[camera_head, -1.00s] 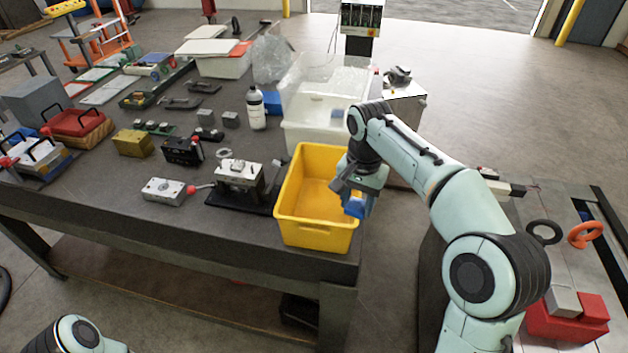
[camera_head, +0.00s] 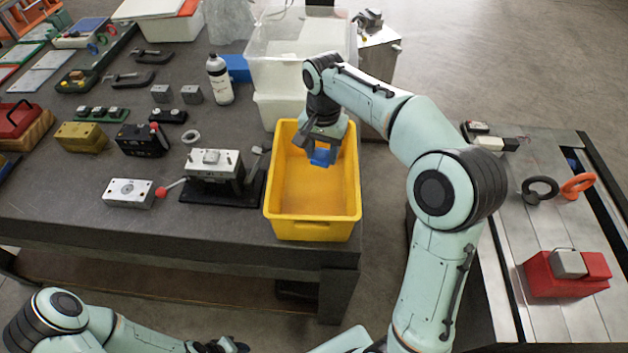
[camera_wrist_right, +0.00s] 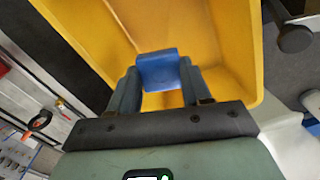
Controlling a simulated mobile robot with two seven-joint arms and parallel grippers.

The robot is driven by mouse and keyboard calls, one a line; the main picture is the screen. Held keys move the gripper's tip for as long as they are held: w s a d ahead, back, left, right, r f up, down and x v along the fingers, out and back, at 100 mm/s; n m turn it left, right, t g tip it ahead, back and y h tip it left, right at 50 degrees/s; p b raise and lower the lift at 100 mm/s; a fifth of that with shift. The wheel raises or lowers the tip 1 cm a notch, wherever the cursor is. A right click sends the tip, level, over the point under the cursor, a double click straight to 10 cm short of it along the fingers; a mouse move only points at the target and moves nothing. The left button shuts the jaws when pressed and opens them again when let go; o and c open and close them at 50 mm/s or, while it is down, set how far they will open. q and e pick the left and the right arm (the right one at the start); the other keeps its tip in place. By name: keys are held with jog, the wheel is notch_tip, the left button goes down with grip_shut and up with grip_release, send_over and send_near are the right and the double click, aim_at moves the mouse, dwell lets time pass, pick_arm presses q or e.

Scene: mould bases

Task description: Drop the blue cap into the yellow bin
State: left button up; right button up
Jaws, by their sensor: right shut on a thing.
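The yellow bin (camera_head: 313,228) stands at the right front corner of the dark table, and its inside looks empty. My right gripper (camera_head: 322,152) is over the bin's far part, pointing down, shut on the blue cap (camera_head: 321,157). In the right wrist view the blue cap (camera_wrist_right: 159,70) sits between the two fingers, with the yellow bin (camera_wrist_right: 225,40) behind it. How far the cap is above the bin floor is hard to tell. My left gripper (camera_head: 222,346) is low at the bottom edge of the head view; its fingers are not clear.
Clear plastic bins (camera_head: 290,60) stand just behind the yellow bin. A metal fixture (camera_head: 213,168) on a black plate is close to its left. A white bottle (camera_head: 219,80) stands further back. A second bench (camera_head: 510,270) with a red block (camera_head: 565,278) is at the right.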

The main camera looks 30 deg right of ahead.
jog(key=shift+w+f, duration=0.1)
jog(key=shift+f, duration=0.95)
jog(key=o, duration=1.1)
notch_tip(320, 180, up, 13)
jog(key=shift+r, duration=0.2)
